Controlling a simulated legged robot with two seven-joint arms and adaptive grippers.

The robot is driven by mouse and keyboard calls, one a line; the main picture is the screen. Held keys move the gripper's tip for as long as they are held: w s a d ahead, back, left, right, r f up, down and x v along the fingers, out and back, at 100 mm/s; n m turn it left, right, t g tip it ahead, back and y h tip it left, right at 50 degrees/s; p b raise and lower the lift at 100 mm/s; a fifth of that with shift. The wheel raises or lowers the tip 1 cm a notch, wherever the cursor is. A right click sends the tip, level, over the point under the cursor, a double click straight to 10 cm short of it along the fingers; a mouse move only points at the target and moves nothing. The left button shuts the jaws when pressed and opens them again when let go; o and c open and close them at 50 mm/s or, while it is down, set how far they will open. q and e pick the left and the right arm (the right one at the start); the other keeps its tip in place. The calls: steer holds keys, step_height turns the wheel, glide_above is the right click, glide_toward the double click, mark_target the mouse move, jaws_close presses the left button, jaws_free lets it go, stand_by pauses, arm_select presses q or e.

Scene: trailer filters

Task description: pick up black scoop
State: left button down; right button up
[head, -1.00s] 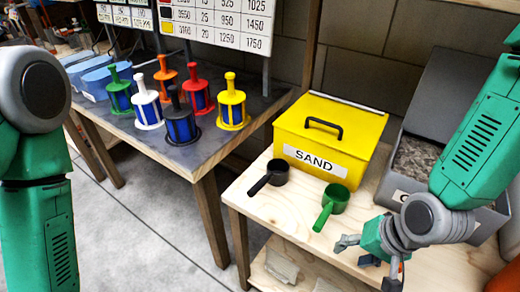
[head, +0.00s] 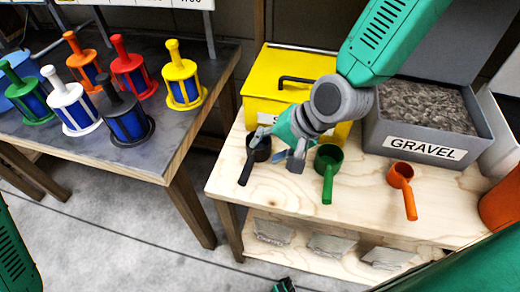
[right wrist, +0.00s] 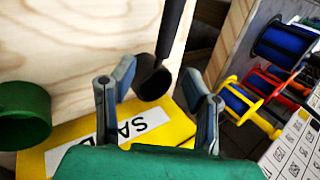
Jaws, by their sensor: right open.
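The black scoop (head: 246,171) lies on the light wooden table in front of the yellow sand bin, its handle toward the table's left front edge. My right gripper (head: 275,149) is open just over the scoop's cup, with its fingers apart. In the right wrist view, the black scoop (right wrist: 152,80) appears between the open fingers of my right gripper (right wrist: 158,80), its handle running up out of the frame. Nothing is held. I cannot tell whether a finger touches the cup.
A green scoop (head: 328,172) lies close to the right of my right gripper, and an orange scoop (head: 403,185) further right. The yellow sand bin (head: 265,85) and grey gravel bin (head: 385,135) stand behind. Colored spools stand on the dark table (head: 170,125) at left.

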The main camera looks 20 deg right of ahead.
mark_target(254, 161)
steer(key=a, duration=0.1)
steer(key=a+f, duration=0.1)
steer(key=shift+w+a+f, duration=0.15)
steer(key=shift+a+f, duration=0.15)
steer(key=shift+a, duration=0.1)
steer(key=f, duration=0.2)
steer(key=w+f+b, duration=0.1)
steer(key=shift+a+f, duration=0.2)
steer(key=shift+a, duration=0.2)
steer(key=shift+w+d+f, duration=0.1)
steer(key=shift+w+f, duration=0.05)
steer(key=shift+f, duration=0.1)
steer(key=shift+d, duration=0.2)
arm_select(q)
steer(key=shift+a+f, duration=0.15)
steer(key=shift+f, duration=0.5)
arm_select(e)
steer(key=shift+a, duration=0.1)
steer(key=shift+a, duration=0.4)
jaws_close()
arm_select(q)
steer(key=shift+a+f, duration=0.2)
steer(key=shift+a, duration=0.35)
arm_select(e)
steer(key=shift+a, duration=0.1)
